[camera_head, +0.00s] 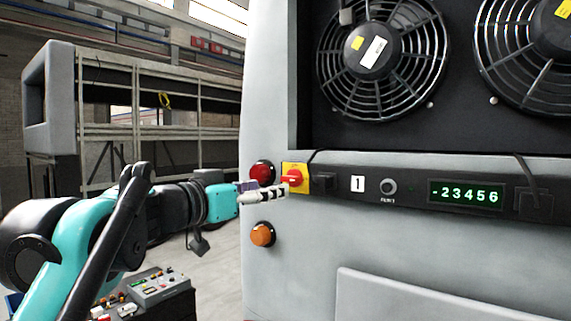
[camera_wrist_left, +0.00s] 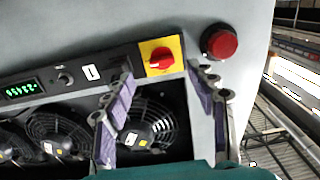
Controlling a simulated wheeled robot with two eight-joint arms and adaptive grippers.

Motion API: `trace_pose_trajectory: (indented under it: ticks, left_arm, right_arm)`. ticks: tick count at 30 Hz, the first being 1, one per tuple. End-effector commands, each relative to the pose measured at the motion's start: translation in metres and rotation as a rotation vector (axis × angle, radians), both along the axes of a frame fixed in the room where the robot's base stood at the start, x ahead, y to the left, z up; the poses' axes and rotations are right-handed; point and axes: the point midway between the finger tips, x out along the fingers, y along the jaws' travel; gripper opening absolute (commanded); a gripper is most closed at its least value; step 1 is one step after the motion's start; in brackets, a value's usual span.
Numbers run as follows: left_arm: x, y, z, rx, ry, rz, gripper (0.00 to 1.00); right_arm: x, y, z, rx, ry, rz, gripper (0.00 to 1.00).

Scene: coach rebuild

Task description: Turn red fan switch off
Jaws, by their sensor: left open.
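The red fan switch (camera_head: 292,180) is a red rotary knob on a yellow square plate (camera_head: 297,170), on the grey coach panel. In the left wrist view the red knob (camera_wrist_left: 160,60) sits on its yellow plate just beyond the fingertips, roughly between them. My left gripper (camera_head: 281,189) reaches in from the left and its fingertips are close in front of the switch. In the left wrist view my left gripper (camera_wrist_left: 164,75) is open, its purple-padded fingers apart, with nothing between them. I cannot tell whether a fingertip touches the knob. My right gripper is not in view.
A round red lamp (camera_head: 262,172) and an orange lamp (camera_head: 262,235) stick out beside the switch. Right of it are a black button (camera_head: 388,186) and a green digital display (camera_head: 466,193). Fans (camera_head: 382,58) sit above. A control box (camera_head: 150,292) stands lower left.

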Motion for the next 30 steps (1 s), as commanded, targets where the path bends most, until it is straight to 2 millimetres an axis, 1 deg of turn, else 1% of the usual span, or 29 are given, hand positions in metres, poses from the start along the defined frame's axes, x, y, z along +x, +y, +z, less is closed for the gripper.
trace_pose_trajectory:
  ticks: [1,3,5,13,16,21,28,29,30]
  left_arm:
    - [0.002,0.0,0.008,-0.004,-0.009,0.003,0.57]
    - [0.006,-0.002,0.011,-0.004,-0.014,0.004,0.57]
    - [0.012,-0.006,0.01,-0.003,-0.015,0.002,0.57]
    - [0.047,-0.033,0.009,-0.003,-0.013,0.001,0.57]
    - [0.057,-0.039,0.009,-0.004,-0.013,0.003,0.57]
    - [0.064,-0.044,0.008,-0.004,-0.013,0.003,0.57]
    - [0.065,-0.044,0.008,-0.004,-0.013,0.004,0.57]
    - [0.065,-0.044,0.008,-0.004,-0.013,0.004,0.49]
    - [0.065,-0.044,0.008,-0.004,-0.013,0.004,0.38]
  right_arm:
    - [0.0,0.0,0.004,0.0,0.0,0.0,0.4]
    - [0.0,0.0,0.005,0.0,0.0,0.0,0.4]
    - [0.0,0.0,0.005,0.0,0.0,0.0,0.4]
    - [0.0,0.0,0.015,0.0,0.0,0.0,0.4]
    - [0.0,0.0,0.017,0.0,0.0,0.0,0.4]
    - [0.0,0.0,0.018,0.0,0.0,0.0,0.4]
    - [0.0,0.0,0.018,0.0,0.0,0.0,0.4]
    - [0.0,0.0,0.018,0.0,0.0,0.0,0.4]
    - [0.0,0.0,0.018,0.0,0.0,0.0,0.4]
